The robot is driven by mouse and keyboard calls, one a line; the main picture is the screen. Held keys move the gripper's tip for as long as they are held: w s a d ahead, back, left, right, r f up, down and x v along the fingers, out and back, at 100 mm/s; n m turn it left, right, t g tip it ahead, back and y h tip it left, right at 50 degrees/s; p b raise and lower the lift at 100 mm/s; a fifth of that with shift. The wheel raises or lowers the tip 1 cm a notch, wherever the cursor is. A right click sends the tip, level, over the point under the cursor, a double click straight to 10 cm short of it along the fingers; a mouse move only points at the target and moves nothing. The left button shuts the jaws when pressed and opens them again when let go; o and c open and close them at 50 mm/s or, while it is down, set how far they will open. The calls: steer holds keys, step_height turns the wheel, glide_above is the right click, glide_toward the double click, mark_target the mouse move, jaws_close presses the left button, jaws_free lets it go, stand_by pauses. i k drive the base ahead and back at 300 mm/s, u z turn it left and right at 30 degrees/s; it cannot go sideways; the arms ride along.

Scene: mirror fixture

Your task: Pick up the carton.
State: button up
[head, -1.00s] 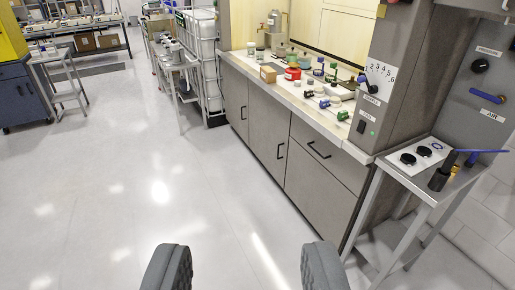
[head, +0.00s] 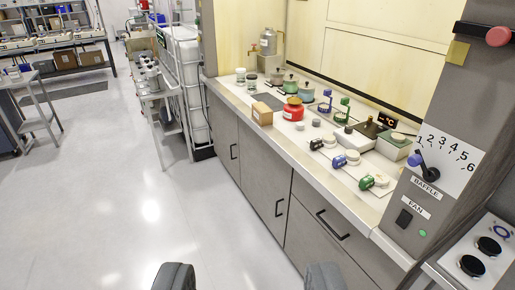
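A small brown carton (head: 262,114) sits on the fume hood's pale counter, near its front edge and left of a red jar. It appears upright and nothing covers it. My gripper (head: 249,277) shows at the bottom of the head view, its two dark fingers wide apart with only floor and cabinet front seen between them. It is empty and well short of the carton, which lies further off and above it in the picture.
The red jar (head: 293,109) stands just right of the carton; bottles, valves and a hot plate crowd the counter (head: 340,186). Grey cabinets (head: 260,170) front it. A dial panel (head: 447,160) stands at right. A cart (head: 158,95) stands left. The floor (head: 90,200) is open.

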mark_target(262, 113)
steer(key=u, duration=0.1)
steer(key=i, duration=2.9)
steer(key=u, duration=0.15)
